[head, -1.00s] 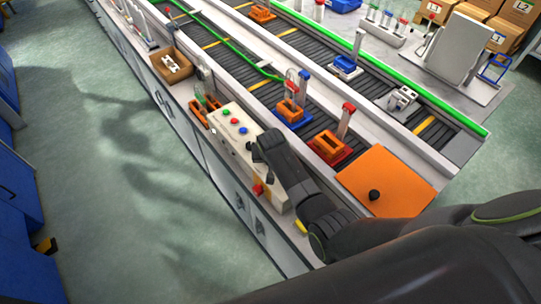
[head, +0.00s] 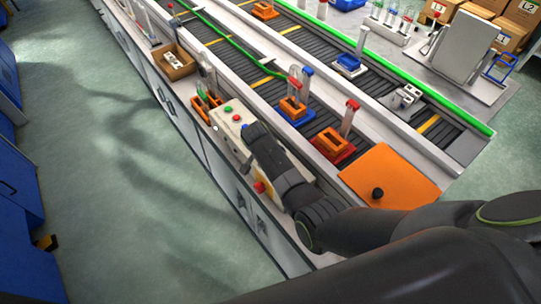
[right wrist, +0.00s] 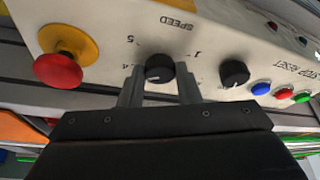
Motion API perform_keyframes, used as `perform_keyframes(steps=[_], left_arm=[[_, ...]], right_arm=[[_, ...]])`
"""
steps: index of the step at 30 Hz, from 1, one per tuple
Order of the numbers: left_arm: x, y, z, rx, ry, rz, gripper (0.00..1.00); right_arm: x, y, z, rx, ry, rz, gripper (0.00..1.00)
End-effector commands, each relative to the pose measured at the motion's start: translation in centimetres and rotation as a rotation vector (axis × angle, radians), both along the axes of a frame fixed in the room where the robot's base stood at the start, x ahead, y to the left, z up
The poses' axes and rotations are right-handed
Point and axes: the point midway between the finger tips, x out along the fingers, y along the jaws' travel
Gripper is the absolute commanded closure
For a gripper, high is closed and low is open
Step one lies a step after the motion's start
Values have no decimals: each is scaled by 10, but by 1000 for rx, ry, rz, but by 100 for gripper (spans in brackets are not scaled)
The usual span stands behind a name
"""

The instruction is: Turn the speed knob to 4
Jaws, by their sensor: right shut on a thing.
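The control panel (head: 228,140) is a cream box beside the conveyor. In the right wrist view the black speed knob (right wrist: 160,68) sits under an upside-down SPEED label (right wrist: 177,22), with scale figures around it. Its white mark shows on the lower left of its face; the exact figure it points at is unclear. My right gripper (right wrist: 160,82) is shut on the knob, one finger on each side. In the head view my right gripper (head: 255,136) covers the knob. My left gripper is out of view.
A second black knob (right wrist: 234,73) is close right of my fingers, with blue (right wrist: 261,89) and red (right wrist: 284,95) buttons beyond. A red emergency button (right wrist: 58,69) on a yellow base is left. An orange plate (head: 390,178) lies right of the panel.

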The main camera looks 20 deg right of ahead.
Motion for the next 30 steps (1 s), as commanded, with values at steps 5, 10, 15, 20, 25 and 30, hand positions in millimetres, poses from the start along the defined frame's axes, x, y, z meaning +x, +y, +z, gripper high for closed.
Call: perform_keyframes(steps=[5, 10, 15, 20, 25, 30], left_arm=[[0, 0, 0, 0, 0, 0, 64], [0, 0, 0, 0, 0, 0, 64], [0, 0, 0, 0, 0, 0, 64], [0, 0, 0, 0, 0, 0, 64], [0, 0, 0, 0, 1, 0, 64], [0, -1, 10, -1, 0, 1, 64]], right_arm=[[0, 0, 0, 1, -1, -5, 93], [0, 0, 0, 0, 0, -4, 93], [0, 0, 0, 0, 0, -4, 56], [0, 0, 0, 1, 0, -4, 48], [0, 0, 1, 1, 1, -3, 48], [1, -2, 11, 0, 0, -2, 48]])
